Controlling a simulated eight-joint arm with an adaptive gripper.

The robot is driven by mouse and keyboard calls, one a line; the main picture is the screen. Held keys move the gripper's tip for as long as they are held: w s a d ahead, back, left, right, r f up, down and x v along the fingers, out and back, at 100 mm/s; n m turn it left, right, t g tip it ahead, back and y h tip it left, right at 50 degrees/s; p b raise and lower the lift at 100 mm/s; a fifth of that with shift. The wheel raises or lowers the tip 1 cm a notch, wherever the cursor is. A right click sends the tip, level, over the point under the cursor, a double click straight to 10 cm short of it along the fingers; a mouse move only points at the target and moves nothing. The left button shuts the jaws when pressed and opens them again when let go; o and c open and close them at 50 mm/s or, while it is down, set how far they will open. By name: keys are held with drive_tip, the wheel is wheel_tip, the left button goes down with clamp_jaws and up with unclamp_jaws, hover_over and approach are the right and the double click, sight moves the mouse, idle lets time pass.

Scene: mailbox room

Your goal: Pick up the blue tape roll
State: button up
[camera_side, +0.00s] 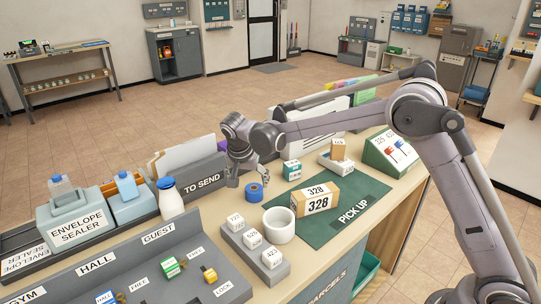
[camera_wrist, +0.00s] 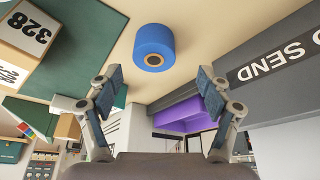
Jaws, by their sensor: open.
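The blue tape roll (camera_side: 254,192) stands on the counter between the grey TO SEND box and the green PICK UP mat in the side view. In the wrist view the blue tape roll (camera_wrist: 154,47) shows its tan core, beyond the fingertips and roughly centred between them. My gripper (camera_side: 240,180) is just behind and left of the roll in the side view. In the wrist view my gripper (camera_wrist: 160,78) has its two fingers wide apart, with nothing between them. I cannot tell the exact gap between fingers and roll.
The grey TO SEND box (camera_side: 203,183) stands close on the left. The parcel marked 328 (camera_side: 315,202) lies on the green mat (camera_side: 357,190) to the right. A small teal-and-white box (camera_side: 292,170) stands behind.

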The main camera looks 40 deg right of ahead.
sight(254, 188)
drive_tip(key=shift+s+x, duration=0.2)
drive_tip(key=shift+x, duration=1.1)
drive_tip(key=shift+s+x, duration=0.2)
drive_tip(key=shift+x, duration=1.1)
drive_tip(key=shift+d, duration=0.1)
drive_tip(key=c, duration=1.3)
